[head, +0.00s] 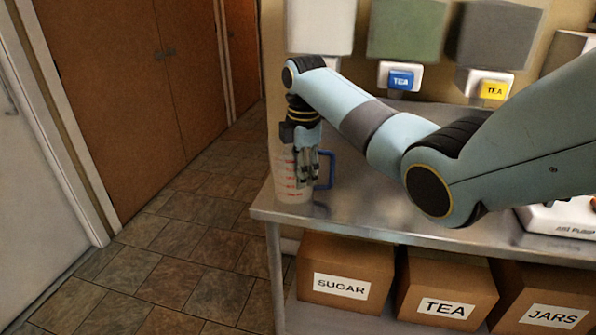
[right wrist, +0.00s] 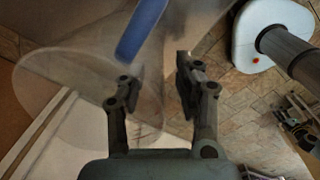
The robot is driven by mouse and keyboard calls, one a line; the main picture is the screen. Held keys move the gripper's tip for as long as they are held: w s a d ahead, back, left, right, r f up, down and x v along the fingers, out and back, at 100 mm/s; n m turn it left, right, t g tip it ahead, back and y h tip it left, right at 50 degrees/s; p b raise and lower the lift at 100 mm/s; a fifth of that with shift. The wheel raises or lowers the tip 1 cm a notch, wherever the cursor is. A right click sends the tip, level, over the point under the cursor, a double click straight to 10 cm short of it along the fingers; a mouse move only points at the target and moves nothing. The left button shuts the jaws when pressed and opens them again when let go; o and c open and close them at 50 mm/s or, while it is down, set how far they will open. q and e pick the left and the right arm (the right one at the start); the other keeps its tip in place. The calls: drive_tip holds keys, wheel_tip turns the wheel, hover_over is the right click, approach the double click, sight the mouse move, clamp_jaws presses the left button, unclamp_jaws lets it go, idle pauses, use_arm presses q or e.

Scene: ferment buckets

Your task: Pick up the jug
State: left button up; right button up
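The jug is a clear measuring jug (head: 285,178) with red marks. It stands upright at the left end of the metal table. Its blue handle (head: 329,168) points right in the head view. My right gripper (head: 314,181) points down in front of the jug, hiding part of its side. In the right wrist view the jug's round clear body (right wrist: 50,85) is at the left. The blue handle (right wrist: 142,30) lies just beyond the fingertips. The fingers of my right gripper (right wrist: 160,72) are apart with nothing clamped between them. My left gripper is not in view.
The metal table (head: 365,205) has bare room right of the jug, under my right arm. Boxes marked sugar (head: 345,255), tea (head: 446,275) and jars (head: 545,285) sit below. Tiled floor lies left.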

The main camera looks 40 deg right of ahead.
drive_tip(key=shift+f, duration=0.6)
drive_tip(key=shift+w+f, duration=0.1)
drive_tip(key=shift+f, duration=0.15)
drive_tip(key=shift+c, duration=1.7)
clamp_jaws()
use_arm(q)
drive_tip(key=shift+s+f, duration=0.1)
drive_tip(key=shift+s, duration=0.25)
use_arm(e)
drive_tip(key=shift+r, duration=0.1)
